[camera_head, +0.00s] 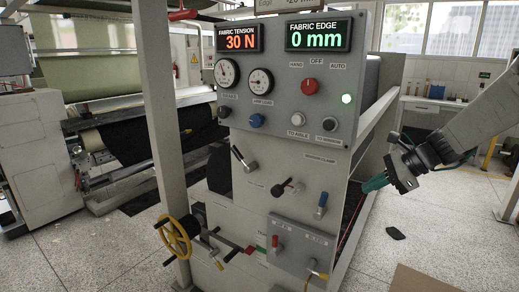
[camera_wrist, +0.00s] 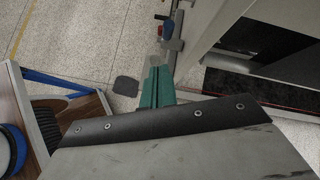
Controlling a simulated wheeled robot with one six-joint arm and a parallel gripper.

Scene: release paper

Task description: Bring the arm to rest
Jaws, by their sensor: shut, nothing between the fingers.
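My gripper (camera_head: 374,184) is at the right in the head view, its teal fingers pointing left toward the side of the grey control cabinet (camera_head: 270,170). I cannot tell the exact gap to the cabinet. In the wrist view the teal fingers of my gripper (camera_wrist: 158,72) lie together, shut and empty, above the speckled floor. My arm (camera_head: 470,125) reaches in from the right edge, bent down toward the gripper.
The cabinet carries displays, dials, a red knob (camera_head: 309,86) and levers. A yellow handwheel (camera_head: 177,238) stands at its left. A dark scrap (camera_head: 396,233) lies on the floor, also seen in the wrist view (camera_wrist: 126,86). A brown board (camera_head: 417,281) lies at the front.

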